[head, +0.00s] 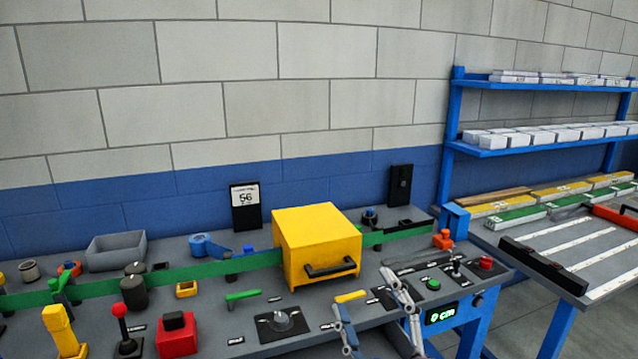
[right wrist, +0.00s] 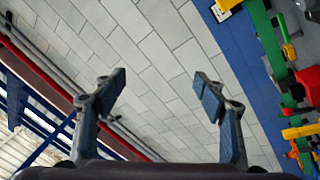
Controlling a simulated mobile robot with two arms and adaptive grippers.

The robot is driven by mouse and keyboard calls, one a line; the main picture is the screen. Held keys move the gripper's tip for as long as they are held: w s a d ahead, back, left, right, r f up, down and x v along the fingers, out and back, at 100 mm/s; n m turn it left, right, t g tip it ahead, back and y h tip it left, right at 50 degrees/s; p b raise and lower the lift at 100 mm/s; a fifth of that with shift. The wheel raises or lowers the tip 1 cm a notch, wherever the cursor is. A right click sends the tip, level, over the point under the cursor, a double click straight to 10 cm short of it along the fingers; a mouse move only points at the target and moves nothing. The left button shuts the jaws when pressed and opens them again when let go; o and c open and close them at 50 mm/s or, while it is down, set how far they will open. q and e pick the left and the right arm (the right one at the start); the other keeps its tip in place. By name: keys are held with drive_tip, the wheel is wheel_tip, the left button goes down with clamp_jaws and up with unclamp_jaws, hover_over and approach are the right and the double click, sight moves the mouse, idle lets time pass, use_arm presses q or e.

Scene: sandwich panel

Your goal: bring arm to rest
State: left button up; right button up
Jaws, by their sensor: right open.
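My right gripper (head: 364,297) is at the bottom of the head view, in front of the bench's front edge, right of centre. Its two fingers stand apart with nothing between them. The right wrist view also shows this gripper (right wrist: 160,92) open and empty, with the block wall (right wrist: 160,45) behind the gap and the bench things along the right edge. The picture there is strongly tilted. My left gripper is not in view.
The grey bench (head: 215,335) carries a yellow box (head: 315,240) with a black handle over a green strip (head: 200,270). A red block (head: 177,336), red-topped lever (head: 123,312) and black-based knob (head: 282,321) stand near the front. Blue shelves (head: 540,145) are at right.

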drive_tip(key=s+d+f+m+g+h, duration=0.35)
drive_tip(key=d+f+m, duration=0.2)
drive_tip(key=f, duration=0.55)
drive_tip(key=s+d+f+m+g+h, duration=0.2)
drive_tip(key=d+f+m+g+h, duration=0.3)
drive_tip(key=f, duration=0.5)
drive_tip(key=s+d+f+g+y, duration=0.1)
drive_tip(key=s+f+g, duration=0.3)
drive_tip(key=s+f, duration=0.5)
drive_tip(key=s+d+f+g+y, duration=0.1)
drive_tip(key=s+f+g, duration=0.45)
drive_tip(key=s, duration=0.65)
wheel_tip(320, 180, down, 28)
drive_tip(key=s+r, duration=0.1)
drive_tip(key=s, duration=0.1)
drive_tip(key=s+d+f+g, duration=0.1)
drive_tip(key=s+d+f, duration=0.2)
drive_tip(key=s+f, duration=1.2)
drive_tip(key=shift+s+d+f+g, duration=0.2)
drive_tip(key=shift+s+f+g, duration=0.1)
drive_tip(key=shift+s, duration=0.35)
